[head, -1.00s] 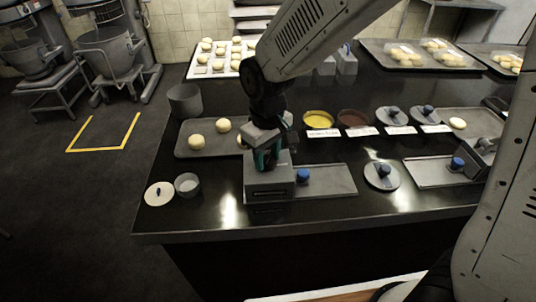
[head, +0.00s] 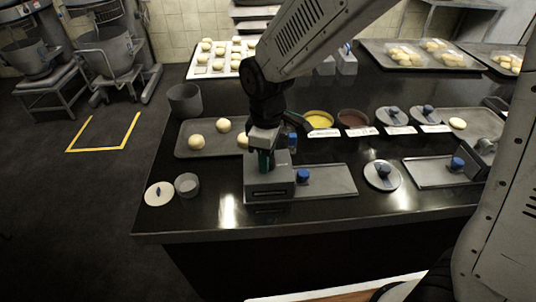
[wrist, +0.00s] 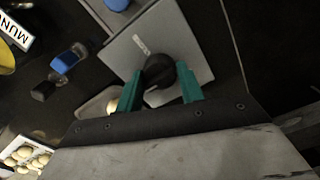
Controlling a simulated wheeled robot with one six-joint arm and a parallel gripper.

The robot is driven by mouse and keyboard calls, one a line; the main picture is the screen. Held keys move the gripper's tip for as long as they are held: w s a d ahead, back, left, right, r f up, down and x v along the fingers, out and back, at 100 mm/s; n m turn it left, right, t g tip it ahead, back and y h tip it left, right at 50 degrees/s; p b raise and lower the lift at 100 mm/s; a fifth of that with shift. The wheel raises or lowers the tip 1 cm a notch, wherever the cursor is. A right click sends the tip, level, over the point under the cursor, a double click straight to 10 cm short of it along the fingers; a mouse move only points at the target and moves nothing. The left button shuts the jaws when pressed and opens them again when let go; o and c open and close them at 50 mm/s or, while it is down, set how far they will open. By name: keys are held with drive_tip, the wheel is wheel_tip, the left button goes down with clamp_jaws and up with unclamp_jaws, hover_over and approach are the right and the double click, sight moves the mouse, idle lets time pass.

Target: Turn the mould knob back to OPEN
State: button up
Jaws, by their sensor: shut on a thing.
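The mould knob (wrist: 158,71) is a round black knob on the top face of a grey box (wrist: 185,38), with a small white mark on that face, too small to read. In the head view the grey box (head: 268,184) stands near the counter's front edge, left of centre. My gripper (wrist: 160,90) points down over the box and is shut on the knob, with a green finger on either side. In the head view my gripper (head: 266,160) hides the knob.
A grey plate with a blue knob (head: 302,175) adjoins the box on the right. A blue-capped bottle (head: 292,141) stands just behind. A dough tray (head: 190,150) lies behind left; a small cup (head: 187,184) and white lid (head: 158,194) lie left.

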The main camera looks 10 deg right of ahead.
drive_tip(key=o, duration=1)
wheel_tip(320, 180, up, 8)
drive_tip(key=shift+f, duration=0.1)
idle(0.4)
